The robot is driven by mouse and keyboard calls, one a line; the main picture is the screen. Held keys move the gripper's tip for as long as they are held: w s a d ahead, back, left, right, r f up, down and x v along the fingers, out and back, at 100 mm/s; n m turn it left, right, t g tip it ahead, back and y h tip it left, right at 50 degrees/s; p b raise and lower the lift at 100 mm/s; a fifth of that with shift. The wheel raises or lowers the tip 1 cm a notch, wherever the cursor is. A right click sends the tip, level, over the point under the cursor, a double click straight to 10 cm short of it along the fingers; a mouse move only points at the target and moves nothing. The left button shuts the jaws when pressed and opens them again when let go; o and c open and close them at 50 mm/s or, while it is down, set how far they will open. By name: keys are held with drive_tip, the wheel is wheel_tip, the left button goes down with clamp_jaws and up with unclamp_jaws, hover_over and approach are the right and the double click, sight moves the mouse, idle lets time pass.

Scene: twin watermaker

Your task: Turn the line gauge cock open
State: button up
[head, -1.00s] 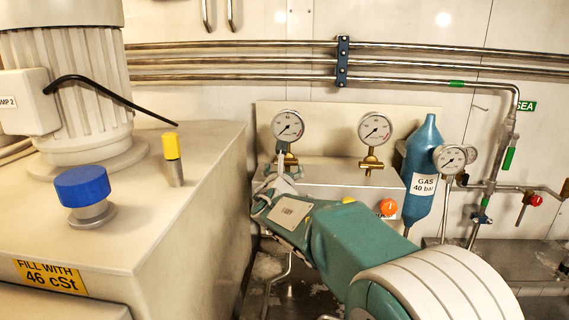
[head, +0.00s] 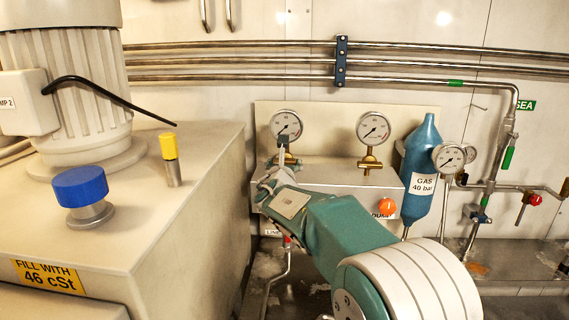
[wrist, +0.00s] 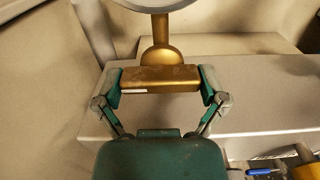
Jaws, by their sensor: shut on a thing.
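The line gauge (head: 286,126) is the left of two round dials on the back panel. Its brass cock (head: 291,159) sits just below it, partly hidden by my gripper (head: 281,160). In the wrist view the brass handle (wrist: 160,79) lies crosswise below the brass stem (wrist: 161,50). My gripper (wrist: 160,86) has one finger at each end of this handle and is shut on it. The gauge's lower rim (wrist: 155,4) shows at the top of the wrist view.
A second gauge (head: 373,128) with a brass cock (head: 370,160) is to the right. Beyond it stands a blue gas bottle (head: 421,165). An orange knob (head: 387,206) is on the grey box (head: 345,177) below. A large cabinet (head: 150,215) fills the left side.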

drive_tip(key=m, duration=0.5)
drive_tip(key=shift+m, duration=2.6)
drive_tip(key=o, duration=0.8)
drive_tip(key=shift+s, duration=0.1)
